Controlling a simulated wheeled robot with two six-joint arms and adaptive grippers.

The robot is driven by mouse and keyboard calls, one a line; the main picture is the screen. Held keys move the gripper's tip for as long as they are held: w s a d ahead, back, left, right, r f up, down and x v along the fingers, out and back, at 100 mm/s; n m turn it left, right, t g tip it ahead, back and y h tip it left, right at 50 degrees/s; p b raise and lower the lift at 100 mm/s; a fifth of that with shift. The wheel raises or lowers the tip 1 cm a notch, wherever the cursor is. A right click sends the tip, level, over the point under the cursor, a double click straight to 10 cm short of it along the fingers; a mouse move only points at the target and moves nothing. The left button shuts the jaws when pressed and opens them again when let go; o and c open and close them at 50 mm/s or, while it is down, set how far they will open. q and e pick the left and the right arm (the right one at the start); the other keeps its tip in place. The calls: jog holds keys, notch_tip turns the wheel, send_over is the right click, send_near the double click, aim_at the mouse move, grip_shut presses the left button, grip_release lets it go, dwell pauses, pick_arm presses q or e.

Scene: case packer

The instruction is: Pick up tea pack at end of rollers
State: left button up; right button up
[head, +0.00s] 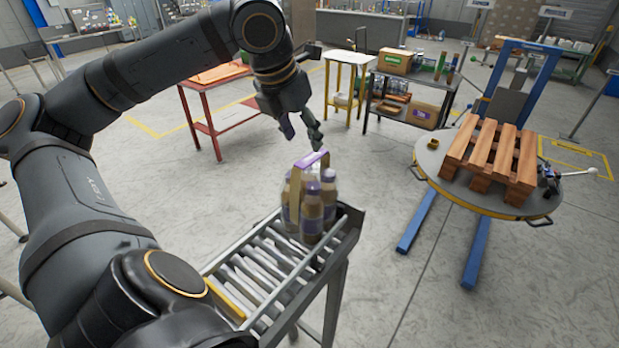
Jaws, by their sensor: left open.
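The tea pack (312,205) stands upright at the far end of the roller conveyor (262,268). It is a group of brown bottles with purple caps and a purple carry handle on top. My left gripper (301,137) hangs just above the pack, pointing down, with its fingers apart and nothing between them. The fingertips look a little above the purple handle; the exact gap is hard to tell. My right gripper does not show.
A round lift table (440,185) with a wooden pallet (494,155) stands at the right on blue legs. A red table (205,128), a yellow-framed stand (345,58) and a shelf with boxes (408,110) stand behind. The floor between conveyor and lift table is clear.

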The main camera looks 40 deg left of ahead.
aim_at(309, 159)
pick_arm(q)
jog(key=shift+f+b, duration=0.3)
jog(key=shift+f, duration=0.1)
jog(key=f, duration=0.1)
jog(key=f+b, duration=0.2)
jog(key=shift+w+d+f, duration=0.25)
jog(key=shift+d+f, duration=0.1)
jog(key=shift+d, duration=0.05)
jog(key=shift+w+a+f, duration=0.1)
jog(key=shift+w+f, duration=0.1)
jog(key=shift+w, duration=0.1)
jog(key=shift+w+a, duration=0.1)
jog(key=shift+c, duration=0.2)
jog(key=shift+s+r, duration=0.15)
jog(key=shift+s, duration=0.1)
jog(key=c, duration=0.7)
grip_shut()
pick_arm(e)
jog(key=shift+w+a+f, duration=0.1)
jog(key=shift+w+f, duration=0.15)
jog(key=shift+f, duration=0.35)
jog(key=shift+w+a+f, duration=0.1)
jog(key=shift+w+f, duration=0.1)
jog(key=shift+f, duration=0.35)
